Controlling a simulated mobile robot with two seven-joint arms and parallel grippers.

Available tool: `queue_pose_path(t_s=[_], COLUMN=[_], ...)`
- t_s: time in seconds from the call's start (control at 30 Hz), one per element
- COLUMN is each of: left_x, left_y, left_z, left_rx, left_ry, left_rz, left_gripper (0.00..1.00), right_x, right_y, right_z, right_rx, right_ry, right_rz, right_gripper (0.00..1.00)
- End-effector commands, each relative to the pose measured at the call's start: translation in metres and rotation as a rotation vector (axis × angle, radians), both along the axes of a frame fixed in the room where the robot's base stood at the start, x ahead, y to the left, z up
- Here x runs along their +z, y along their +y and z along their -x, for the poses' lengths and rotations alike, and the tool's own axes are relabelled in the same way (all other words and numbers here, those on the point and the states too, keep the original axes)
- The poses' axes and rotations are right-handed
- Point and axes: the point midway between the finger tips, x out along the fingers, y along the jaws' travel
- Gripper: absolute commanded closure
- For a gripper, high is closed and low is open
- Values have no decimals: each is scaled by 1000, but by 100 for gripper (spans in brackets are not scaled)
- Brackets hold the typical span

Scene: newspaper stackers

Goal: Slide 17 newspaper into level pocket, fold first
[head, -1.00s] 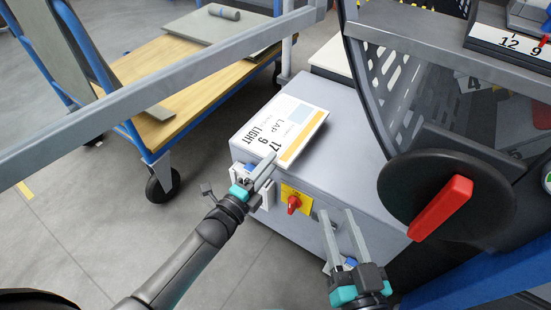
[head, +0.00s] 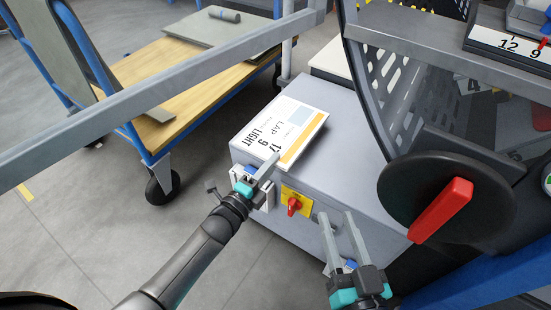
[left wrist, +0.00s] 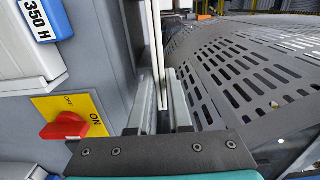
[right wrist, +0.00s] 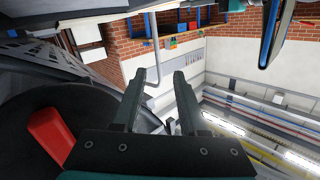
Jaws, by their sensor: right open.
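My left gripper (head: 267,169) is at that near end, by the 17. In the left wrist view the newspaper (left wrist: 158,45) shows edge-on as a thin pale strip running between the two fingers, which look closed on it. My right gripper (head: 340,236) is open and empty in front of the cabinet, and its spread fingers show in the right wrist view (right wrist: 159,92). The level pocket cannot be made out.
The grey cabinet (head: 345,165) has a red-and-yellow switch (head: 294,201) on its front. A black disc with a red handle (head: 441,208) stands at the right. A plate marked 12 and 9 (head: 511,42) sits upper right. A wooden-decked cart (head: 165,120) with blue frame stands left.

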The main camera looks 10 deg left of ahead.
Motion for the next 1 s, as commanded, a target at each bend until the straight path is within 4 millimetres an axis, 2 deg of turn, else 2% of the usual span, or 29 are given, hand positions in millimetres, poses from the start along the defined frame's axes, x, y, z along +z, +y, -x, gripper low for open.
queue_pose_path(t_s=[0.3,1.0], left_x=[0,3], left_y=[0,0], left_z=[0,0], left_rx=[0,0], left_ry=[0,-3], left_rz=[0,0], left_gripper=[100,100], right_x=[0,4], right_y=[0,0], right_z=[0,0], right_rx=[0,-1], right_ry=[0,-3], right_rz=[0,-2], right_gripper=[57,57])
